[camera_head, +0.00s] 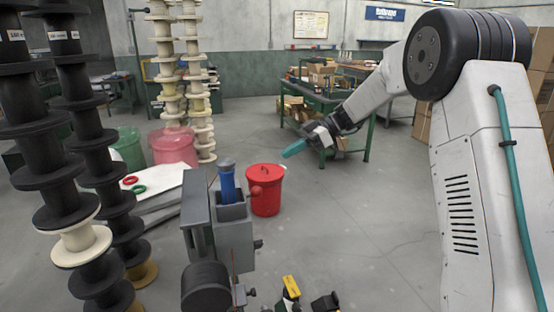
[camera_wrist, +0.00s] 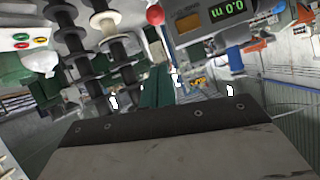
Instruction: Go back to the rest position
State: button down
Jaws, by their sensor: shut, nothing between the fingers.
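My arm reaches from the right of the head view towards the middle. My gripper (camera_head: 290,150) is at its end, with teal fingers shut and nothing held. It is in the air, seen above and to the right of the red lidded bin (camera_head: 264,190), and apart from it. Black spools (camera_head: 38,145) stand in tall stacks at the left, with one cream spool (camera_head: 80,243) among them. Cream spools (camera_head: 167,75) stand in stacks farther back. The wrist view also shows the black spools (camera_wrist: 75,45).
A grey machine (camera_head: 200,215) with a blue-handled part (camera_head: 227,180) stands front centre. A green workbench (camera_head: 325,104) with boxes is behind my gripper. Pink (camera_head: 174,148) and green bins are at the left. A digital display (camera_wrist: 226,12) shows in the wrist view. Floor right of the red bin is clear.

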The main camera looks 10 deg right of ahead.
notch_tip(320, 180, down, 4)
jog(key=s+d+m+h, duration=0.2)
jog(key=s+m, duration=0.1)
jog(key=m, duration=0.3)
jog(key=s+d+r+m+t+h, duration=0.1)
jog(key=s+d+m+h, duration=0.1)
jog(key=s, duration=1.1)
jog(key=s+d+r+m+t+h, duration=0.1)
jog(key=s+m+h, duration=0.4)
jog(key=s, duration=0.8)
jog(key=s+d+r+m+h, duration=0.2)
jog(key=s+m+h, duration=0.1)
jog(key=s, duration=1)
jog(key=shift+s+d+r+m+t+h, duration=0.15)
jog(key=shift+s+d+m+t+h, duration=0.2)
jog(key=shift+m, duration=0.45)
